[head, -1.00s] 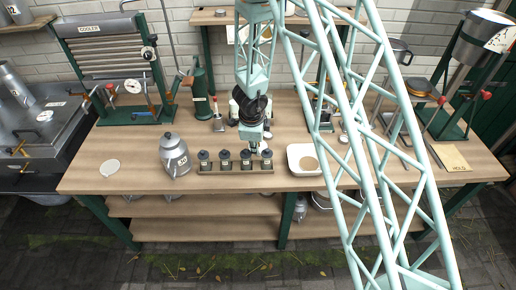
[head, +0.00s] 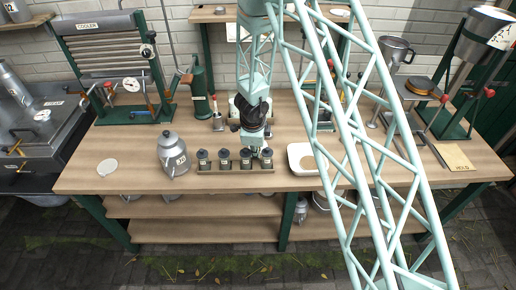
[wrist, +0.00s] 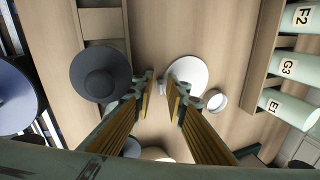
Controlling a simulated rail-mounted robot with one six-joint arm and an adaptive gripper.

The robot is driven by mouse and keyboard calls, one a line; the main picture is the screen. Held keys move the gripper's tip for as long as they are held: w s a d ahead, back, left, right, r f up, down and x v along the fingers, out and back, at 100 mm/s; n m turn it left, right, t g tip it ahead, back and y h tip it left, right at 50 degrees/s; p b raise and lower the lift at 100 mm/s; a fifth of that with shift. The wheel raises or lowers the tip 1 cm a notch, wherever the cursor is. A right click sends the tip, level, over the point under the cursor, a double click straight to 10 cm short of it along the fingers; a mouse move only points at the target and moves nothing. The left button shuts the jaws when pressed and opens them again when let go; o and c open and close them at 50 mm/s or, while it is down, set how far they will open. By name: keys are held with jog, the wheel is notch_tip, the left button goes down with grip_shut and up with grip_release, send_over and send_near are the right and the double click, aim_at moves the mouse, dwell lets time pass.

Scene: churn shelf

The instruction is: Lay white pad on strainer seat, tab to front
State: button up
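My gripper (head: 262,146) is over the bench, behind the row of dark-capped bottles, and partly hidden by my arm in the head view. In the wrist view its two fingers (wrist: 161,88) are apart with nothing visible between them. A white round disc (wrist: 187,74), possibly the white pad, lies just beyond the right fingertip, apart from it as far as I can tell. No tab can be made out. Another pale flat disc (head: 107,167) lies at the bench's left front. I cannot identify the strainer seat for certain; a stand with an orange ring (head: 419,86) is at right.
A dark round thing (wrist: 100,72) is left of my fingers. Bare bench lies at left.

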jog(key=shift+c, duration=0.5)
grip_shut()
jog(key=shift+r, duration=0.2)
notch_tip(320, 180, up, 18)
jog(key=p, duration=1.3)
jog(key=shift+f+p, duration=0.25)
jog(key=shift+p, duration=0.05)
dwell(0.9)
